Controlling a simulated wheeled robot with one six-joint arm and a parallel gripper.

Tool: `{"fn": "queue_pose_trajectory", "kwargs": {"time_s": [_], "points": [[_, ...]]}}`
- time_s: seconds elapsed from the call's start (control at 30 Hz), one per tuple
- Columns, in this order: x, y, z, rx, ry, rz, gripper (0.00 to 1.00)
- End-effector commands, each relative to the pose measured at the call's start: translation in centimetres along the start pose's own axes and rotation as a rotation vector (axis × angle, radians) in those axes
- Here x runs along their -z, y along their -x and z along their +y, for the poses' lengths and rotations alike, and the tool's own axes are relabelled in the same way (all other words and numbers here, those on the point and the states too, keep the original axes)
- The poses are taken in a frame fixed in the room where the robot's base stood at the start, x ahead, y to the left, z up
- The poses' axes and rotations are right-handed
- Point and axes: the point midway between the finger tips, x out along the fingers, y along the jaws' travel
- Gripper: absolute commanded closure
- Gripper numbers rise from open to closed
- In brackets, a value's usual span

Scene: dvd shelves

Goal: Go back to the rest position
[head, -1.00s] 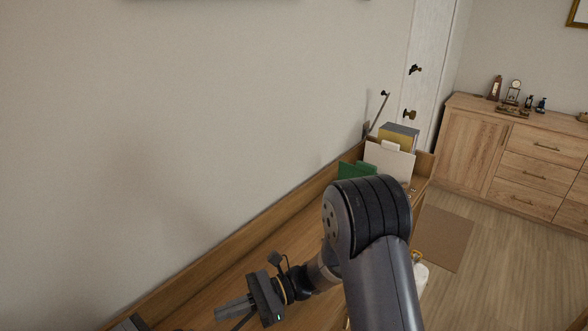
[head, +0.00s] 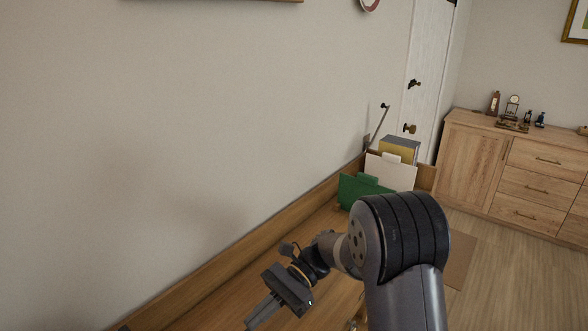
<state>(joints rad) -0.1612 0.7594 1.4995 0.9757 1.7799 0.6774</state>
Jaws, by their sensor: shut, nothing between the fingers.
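My gripper (head: 262,312) is at the bottom of the head view, left of my bent arm, pointing down and to the left. Its fingers are shut together with nothing between them. It is over the wooden shelf top (head: 215,292), close to the raised back board (head: 245,245) along the wall. I cannot tell its exact height above the wood. My arm hides part of the right side of the shelf top.
A green divider (head: 355,190), a white divider (head: 392,172) and a box-like stack (head: 400,149) stand at the far end. A wooden dresser (head: 480,165) with small ornaments is at the right, beyond open floor. A white door (head: 426,85) is behind.

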Motion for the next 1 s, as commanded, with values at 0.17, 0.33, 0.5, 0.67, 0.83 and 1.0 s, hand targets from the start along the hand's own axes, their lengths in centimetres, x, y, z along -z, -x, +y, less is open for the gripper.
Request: {"fn": "queue_pose_trajectory", "kwargs": {"time_s": [0.17, 0.33, 0.5, 0.67, 0.83, 1.0], "points": [[-0.8, -1.9, -0.3, -0.131, 0.064, 0.125, 1.00], [-1.6, -3.3, -0.6, -0.239, 0.129, 0.246, 1.00], [-2.6, -4.5, -1.0, -0.338, 0.202, 0.370, 1.00], [-3.6, -5.4, -1.5, -0.418, 0.273, 0.486, 1.00], [-4.7, -6.0, -2.0, -0.479, 0.340, 0.589, 1.00], [-5.4, -6.3, -2.4, -0.511, 0.381, 0.650, 1.00]]}}
